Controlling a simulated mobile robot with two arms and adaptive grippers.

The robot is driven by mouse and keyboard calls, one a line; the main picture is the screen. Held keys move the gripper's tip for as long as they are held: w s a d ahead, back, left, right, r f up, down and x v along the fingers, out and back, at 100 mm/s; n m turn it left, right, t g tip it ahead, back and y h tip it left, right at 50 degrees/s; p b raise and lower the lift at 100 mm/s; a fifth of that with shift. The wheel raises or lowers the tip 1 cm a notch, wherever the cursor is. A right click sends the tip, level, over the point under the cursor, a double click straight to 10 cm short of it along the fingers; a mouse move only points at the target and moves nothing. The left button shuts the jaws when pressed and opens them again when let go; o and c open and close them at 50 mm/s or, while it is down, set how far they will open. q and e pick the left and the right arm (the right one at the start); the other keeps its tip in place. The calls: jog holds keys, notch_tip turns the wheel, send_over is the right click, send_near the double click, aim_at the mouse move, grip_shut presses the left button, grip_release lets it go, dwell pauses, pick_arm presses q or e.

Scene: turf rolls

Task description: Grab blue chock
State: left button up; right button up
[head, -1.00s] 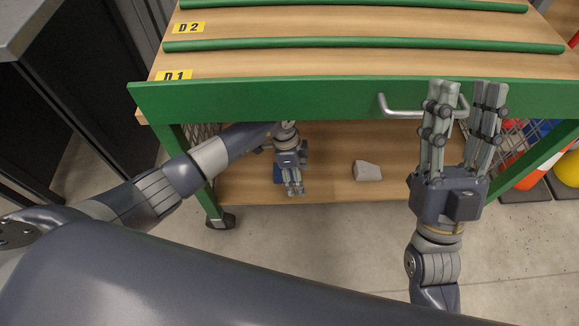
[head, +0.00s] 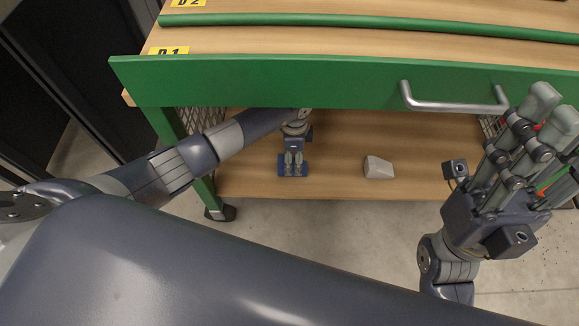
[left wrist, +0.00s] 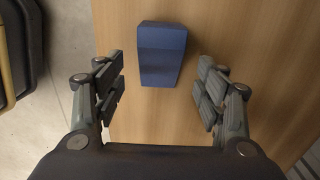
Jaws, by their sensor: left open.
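The blue chock (left wrist: 161,55) lies on the wooden lower shelf in the left wrist view. In the head view it (head: 281,170) shows around the fingers of my left gripper (head: 293,164), which partly cover it. My left gripper (left wrist: 161,84) is open, with one finger on each side of the chock's near part. A gap shows on both sides, so the fingers do not appear to touch it. My right gripper (head: 554,108) is raised at the right, its fingers apart and empty, away from the chock.
A pale grey block (head: 378,168) lies on the lower shelf (head: 335,150), right of the blue chock. The green bench front (head: 260,85) with a metal handle (head: 455,103) hangs above the shelf, over my left arm. A caster (head: 222,213) stands at the shelf's left corner.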

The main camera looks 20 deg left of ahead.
aim_at(293, 163)
pick_arm(q)
jog(key=shift+a+f+b, duration=0.1)
jog(key=shift+f+b, duration=1.15)
jog(key=shift+f, duration=1.1)
jog(key=c, duration=1.3)
